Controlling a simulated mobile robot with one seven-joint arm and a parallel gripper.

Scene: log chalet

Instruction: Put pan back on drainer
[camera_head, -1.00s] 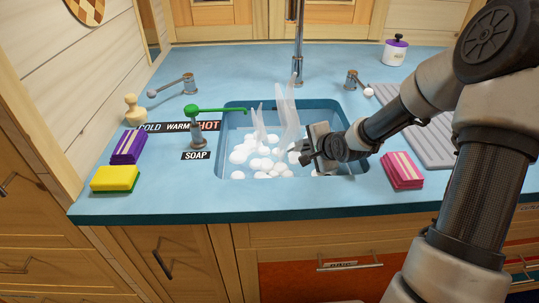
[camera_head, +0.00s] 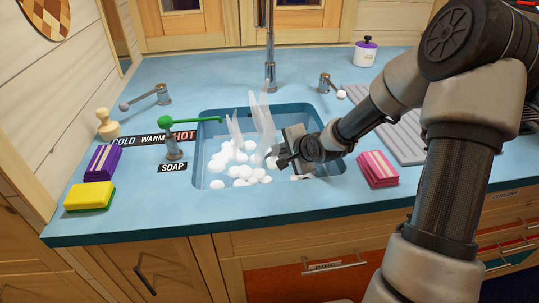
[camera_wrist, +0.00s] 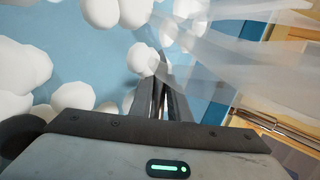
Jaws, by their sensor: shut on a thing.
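My gripper (camera_head: 281,160) is low at the right side of the blue sink (camera_head: 212,116), among white suds. In the wrist view, its fingers (camera_wrist: 160,92) are close together, pointing into suds over blue. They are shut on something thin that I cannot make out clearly. I cannot pick out the pan in either view; suds, steam and my gripper hide part of the sink. The drainer (camera_head: 405,142), a grey ribbed area on the counter right of the sink, is partly behind my arm. The part of it that shows looks empty.
A pink sponge (camera_head: 377,168) lies between sink and drainer. A green soap tap (camera_head: 173,145), purple sponge (camera_head: 102,162) and yellow sponge (camera_head: 89,197) are left of the sink. A tall faucet (camera_head: 270,60) stands behind. A white pot (camera_head: 365,52) is at the back.

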